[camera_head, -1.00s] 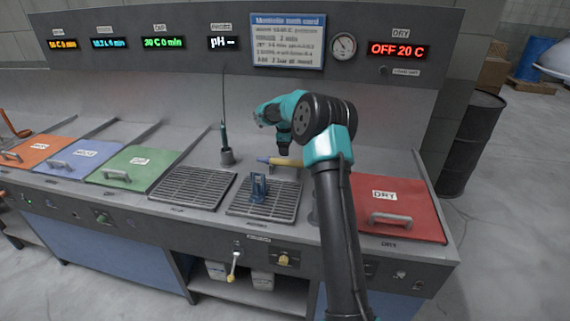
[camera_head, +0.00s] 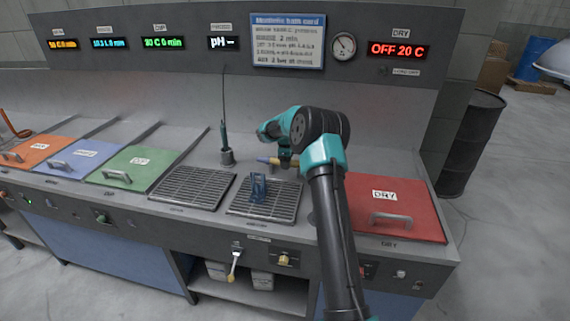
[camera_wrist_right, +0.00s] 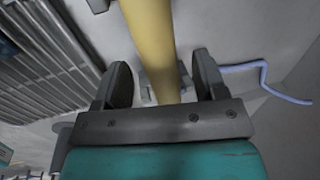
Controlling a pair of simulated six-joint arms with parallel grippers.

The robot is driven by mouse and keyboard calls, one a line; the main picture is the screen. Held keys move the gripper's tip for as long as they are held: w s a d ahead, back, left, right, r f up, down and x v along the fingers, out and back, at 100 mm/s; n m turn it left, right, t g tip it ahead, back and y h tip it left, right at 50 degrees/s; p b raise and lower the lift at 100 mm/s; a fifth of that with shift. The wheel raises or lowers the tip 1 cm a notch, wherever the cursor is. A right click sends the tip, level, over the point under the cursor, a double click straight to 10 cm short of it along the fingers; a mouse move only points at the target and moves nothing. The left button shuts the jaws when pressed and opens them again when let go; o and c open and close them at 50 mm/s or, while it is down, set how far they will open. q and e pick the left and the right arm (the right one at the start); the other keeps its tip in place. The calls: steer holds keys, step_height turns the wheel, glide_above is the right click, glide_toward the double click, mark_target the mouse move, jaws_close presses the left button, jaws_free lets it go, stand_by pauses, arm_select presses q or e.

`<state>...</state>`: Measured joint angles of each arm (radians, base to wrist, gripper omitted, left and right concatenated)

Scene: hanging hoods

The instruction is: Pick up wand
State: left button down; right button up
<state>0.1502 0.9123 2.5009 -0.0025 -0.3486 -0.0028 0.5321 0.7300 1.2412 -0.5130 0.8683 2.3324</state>
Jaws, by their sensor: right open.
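The wand (camera_head: 270,160), a yellow rod with a bluish end, lies on the grey bench behind the right-hand grate in the head view. It runs as a thick yellow bar (camera_wrist_right: 152,38) between my right gripper's fingers in the right wrist view. My right gripper (camera_wrist_right: 160,78) is open, with one dark finger on each side of the rod and a gap showing at both. In the head view my right gripper (camera_head: 284,158) is down at the wand and hides part of it. My left gripper is not in view.
A blue stand (camera_head: 258,187) sits on the right-hand grate (camera_head: 238,206), close in front of the wand. A dark probe in a holder (camera_head: 227,155) stands to the left. A red DRY lid (camera_head: 410,215) lies to the right. A blue hose (camera_wrist_right: 265,75) shows beside the gripper.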

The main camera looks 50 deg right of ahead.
steer(key=shift+d+f, duration=0.15)
steer(key=shift+f, duration=0.4)
steer(key=c, duration=1.1)
steer(key=shift+r, duration=0.1)
step_height(320, 180, up, 10)
steer(key=shift+f, duration=0.1)
stand_by(0.4)
